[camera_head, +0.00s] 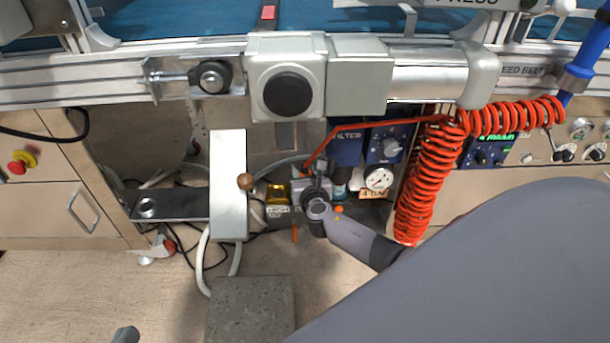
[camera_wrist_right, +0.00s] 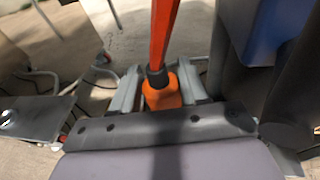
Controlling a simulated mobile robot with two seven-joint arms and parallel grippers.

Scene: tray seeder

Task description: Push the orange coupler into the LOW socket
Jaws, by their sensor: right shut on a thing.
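The orange coupler (camera_wrist_right: 163,96) sits between the fingers of my right gripper (camera_wrist_right: 158,88) in the right wrist view, with a red hose running up from its dark collar. In the head view my right gripper (camera_head: 317,192) is low under the machine, in front of the fittings, and hides most of the coupler. A grey tip at the bottom left, apparently my left gripper (camera_head: 126,335), is too cropped to judge.
A red coiled hose (camera_head: 424,185) hangs right of my gripper. A blue filter unit (camera_head: 346,150) and a gauge (camera_head: 379,179) are close behind it. A pale upright panel (camera_head: 228,190) with a brown knob (camera_head: 245,181) stands left. The machine's metal rail (camera_head: 120,80) crosses above.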

